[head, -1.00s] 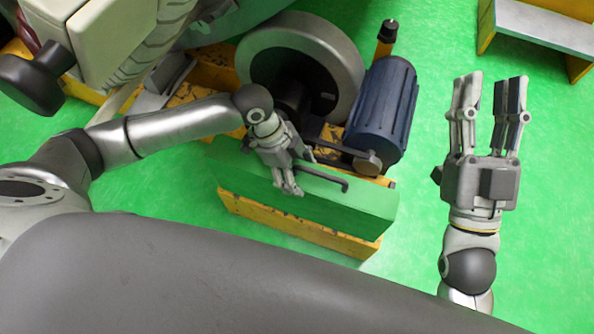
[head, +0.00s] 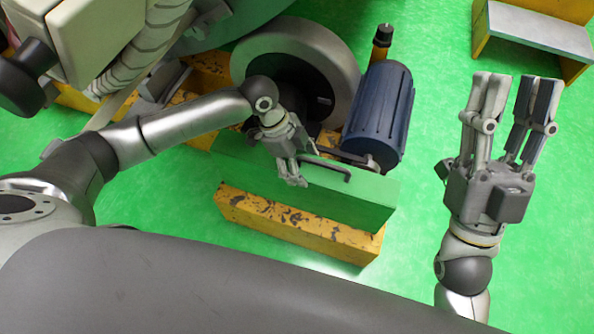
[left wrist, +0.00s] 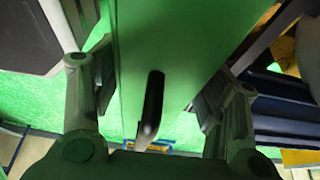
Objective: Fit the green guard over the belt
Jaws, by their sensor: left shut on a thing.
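The green guard (head: 365,203) is a long box with a black bar handle (head: 330,168) on top. It stands between the yellow block and the blue motor (head: 381,112). My left gripper (head: 293,181) is shut on the guard near the left end of the handle. In the left wrist view its fingers (left wrist: 155,95) lie on either side of the guard (left wrist: 185,45), with the handle (left wrist: 150,108) between them. The belt is mostly hidden behind the guard and gripper; I cannot make it out clearly. My right gripper (head: 512,85) is open and empty.
A large grey wheel (head: 335,58) stands behind the guard, left of the motor. The speckled yellow block (head: 300,226) lies on the green floor in front. A yellow-legged bench (head: 535,32) is at top right. The floor around my right gripper is clear.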

